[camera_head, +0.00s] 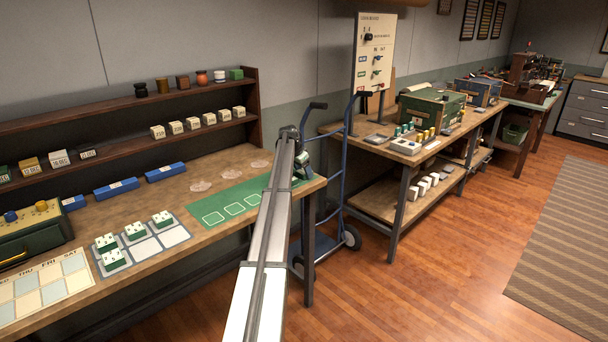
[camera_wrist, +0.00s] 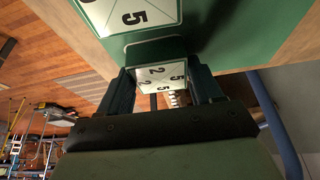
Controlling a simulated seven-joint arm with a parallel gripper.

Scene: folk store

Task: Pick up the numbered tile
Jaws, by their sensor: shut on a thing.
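My gripper (camera_wrist: 163,88) is shut on a green-and-white numbered tile (camera_wrist: 162,72) in the wrist view. Its visible white face carries 2s and a 5, and its green side lies between the two dark fingers. Another white face with 5s (camera_wrist: 128,15) and a green edge shows at the top of the wrist view; I cannot tell whether it touches the held tile. In the head view my gripper (camera_head: 301,168) is at the right end of the near workbench, beside the green mat (camera_head: 205,204); my arm hides much of it. Several green-and-white tiles (camera_head: 135,231) stand on a squared grey mat at left.
The near workbench (camera_head: 200,170) has blue bars (camera_head: 166,171) and pale round marks at the back. Shelves (camera_head: 110,145) with small blocks stand behind. A blue hand truck (camera_head: 342,185) is close to my gripper on the right. A second bench (camera_head: 385,155) holds boxes.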

